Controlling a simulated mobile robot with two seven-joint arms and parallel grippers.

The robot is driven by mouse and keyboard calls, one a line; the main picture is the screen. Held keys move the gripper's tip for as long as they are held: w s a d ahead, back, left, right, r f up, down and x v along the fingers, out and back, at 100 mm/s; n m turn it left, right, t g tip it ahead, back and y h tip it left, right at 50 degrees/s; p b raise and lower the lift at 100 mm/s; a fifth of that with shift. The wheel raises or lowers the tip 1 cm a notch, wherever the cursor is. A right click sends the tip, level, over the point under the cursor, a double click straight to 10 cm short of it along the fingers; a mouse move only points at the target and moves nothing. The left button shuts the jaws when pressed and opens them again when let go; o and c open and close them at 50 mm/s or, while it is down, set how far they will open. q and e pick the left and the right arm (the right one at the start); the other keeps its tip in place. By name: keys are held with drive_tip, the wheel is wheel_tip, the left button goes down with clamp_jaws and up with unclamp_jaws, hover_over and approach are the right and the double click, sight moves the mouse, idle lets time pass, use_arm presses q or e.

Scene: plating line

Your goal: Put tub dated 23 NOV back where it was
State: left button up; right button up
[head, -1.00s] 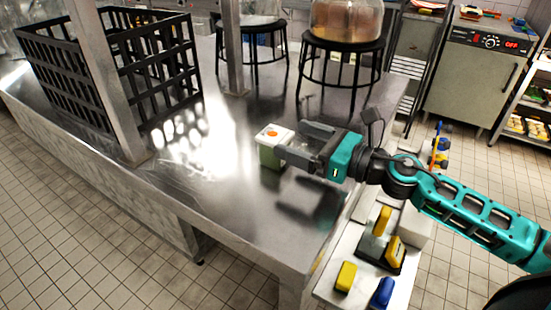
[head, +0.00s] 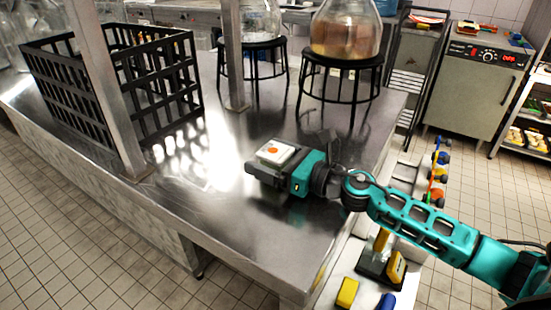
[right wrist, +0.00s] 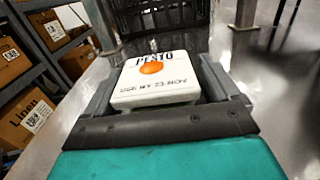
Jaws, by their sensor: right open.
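A small white-lidded tub (head: 277,151) stands on the steel counter (head: 215,215). In the right wrist view its lid reads PESTO with an orange dot and "USE BY 23 NOV" (right wrist: 153,82). My right gripper (head: 263,158) is low over the counter with its jaws open, one on each side of the tub. In the right wrist view the tub sits between the two fingers (right wrist: 155,72). The tub's lower sides are mostly hidden by the fingers. My left gripper is not in view.
A black slatted crate (head: 168,100) stands at the left behind a steel post (head: 105,90). Glass vessels on black stands (head: 342,62) are at the back. Yellow and blue items (head: 347,292) lie by the right edge. The counter's front left is clear.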

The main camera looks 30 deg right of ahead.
drive_tip(key=shift+w+a, duration=0.15)
drive_tip(key=shift+w, duration=0.05)
drive_tip(key=shift+c, duration=0.2)
drive_tip(key=c, duration=1)
drive_tip(key=shift+c, duration=1.2)
drive_tip(key=shift+r, duration=0.1)
